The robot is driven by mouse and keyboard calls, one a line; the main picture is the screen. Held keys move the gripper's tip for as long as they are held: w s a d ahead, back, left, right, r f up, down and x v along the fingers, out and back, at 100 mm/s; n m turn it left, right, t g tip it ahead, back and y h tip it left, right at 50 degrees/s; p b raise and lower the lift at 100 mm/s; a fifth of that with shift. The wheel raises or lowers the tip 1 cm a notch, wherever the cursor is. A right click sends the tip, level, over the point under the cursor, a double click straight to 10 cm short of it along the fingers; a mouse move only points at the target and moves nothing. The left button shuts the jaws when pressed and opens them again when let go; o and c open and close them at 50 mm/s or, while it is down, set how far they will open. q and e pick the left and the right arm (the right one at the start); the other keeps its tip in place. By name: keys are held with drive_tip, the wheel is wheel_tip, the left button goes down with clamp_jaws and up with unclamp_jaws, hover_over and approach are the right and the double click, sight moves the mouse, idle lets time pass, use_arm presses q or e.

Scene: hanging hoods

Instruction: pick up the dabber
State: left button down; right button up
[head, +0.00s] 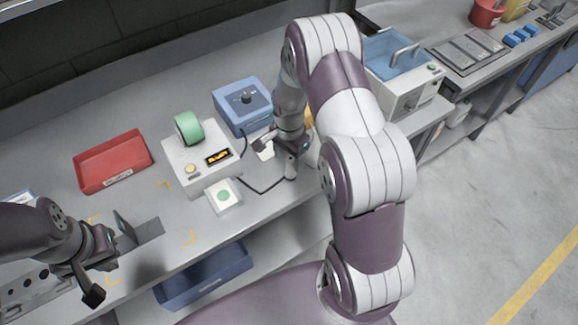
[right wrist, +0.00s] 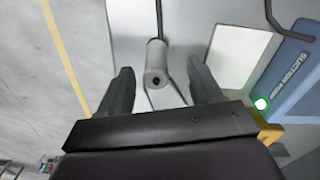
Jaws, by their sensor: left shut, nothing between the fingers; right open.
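A blue box (head: 241,104) with a knob stands behind my right gripper; a white device (head: 201,155) with a green roll stands left. A dark cable (head: 262,188) runs along the bench near the cylinder. A red tray (head: 113,161) is farther left. A water bath (head: 402,85) stands right.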

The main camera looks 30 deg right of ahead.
sight(291, 169)
drive_tip(key=shift+a+f, duration=0.1)
drive_tip(key=shift+f, duration=0.3)
drive_tip(key=f, duration=0.1)
drive_tip(key=f+p, duration=0.1)
drive_tip(key=f, duration=0.1)
drive_tip(key=d+f, duration=0.1)
drive_tip(key=shift+s+f+p, duration=0.25)
drive_tip(key=shift+p, duration=0.15)
drive_tip(key=shift+f, duration=0.35)
drive_tip(key=shift+w+a+f, duration=0.1)
drive_tip(key=shift+a, duration=0.1)
drive_tip(key=shift+c, duration=1.2)
drive_tip(key=c, duration=0.9)
